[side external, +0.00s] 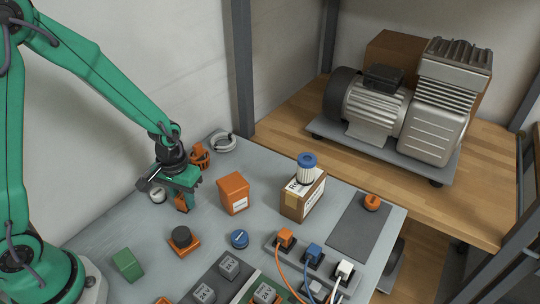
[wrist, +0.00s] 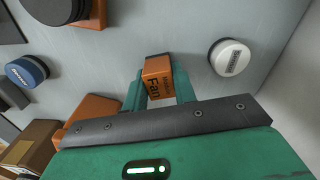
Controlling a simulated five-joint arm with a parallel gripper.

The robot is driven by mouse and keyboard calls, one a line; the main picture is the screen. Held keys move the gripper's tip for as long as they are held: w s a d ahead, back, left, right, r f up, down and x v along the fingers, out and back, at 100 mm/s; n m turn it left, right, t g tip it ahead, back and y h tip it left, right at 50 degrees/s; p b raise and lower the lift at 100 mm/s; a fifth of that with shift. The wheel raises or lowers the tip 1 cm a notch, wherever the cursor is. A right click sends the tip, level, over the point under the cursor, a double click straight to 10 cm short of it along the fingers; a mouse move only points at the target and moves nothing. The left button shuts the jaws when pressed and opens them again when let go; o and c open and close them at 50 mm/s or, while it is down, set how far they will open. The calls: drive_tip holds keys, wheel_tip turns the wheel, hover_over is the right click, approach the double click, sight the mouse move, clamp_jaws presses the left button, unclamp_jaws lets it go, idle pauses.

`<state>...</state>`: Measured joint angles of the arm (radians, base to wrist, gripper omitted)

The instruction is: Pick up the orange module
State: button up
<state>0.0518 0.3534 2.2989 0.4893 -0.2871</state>
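The orange module (wrist: 157,80) is a small orange block with dark lettering that includes "Fan", in the wrist view. In the side view the orange module (side external: 181,204) shows partly behind my fingers, low at the left part of the grey table. My gripper (wrist: 160,84) has its two green fingers on either side of the module, close to its faces. Whether both fingers touch it is unclear. In the side view my gripper (side external: 184,200) points down at the module. I cannot tell if the module rests on the table.
A white round part (side external: 158,195) lies beside my gripper. An orange box (side external: 234,194), black knob on an orange base (side external: 183,239), blue disc (side external: 240,239) and green block (side external: 127,264) stand nearby. A cardboard box (side external: 302,198) and plugs are farther right.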

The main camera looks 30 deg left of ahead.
sight(182, 196)
drive_tip(key=shift+r, duration=0.15)
drive_tip(key=shift+c, duration=0.3)
drive_tip(key=shift+r, duration=0.7)
wheel_tip(182, 196, up, 3)
drive_tip(key=shift+d+f, duration=0.1)
drive_tip(key=shift+f, duration=0.05)
drive_tip(key=s+d+r, duration=0.6)
drive_tip(key=d, duration=0.3)
drive_tip(key=shift+s+d+r, duration=0.25)
drive_tip(key=shift+r, duration=0.1)
drive_tip(key=shift+w, duration=0.1)
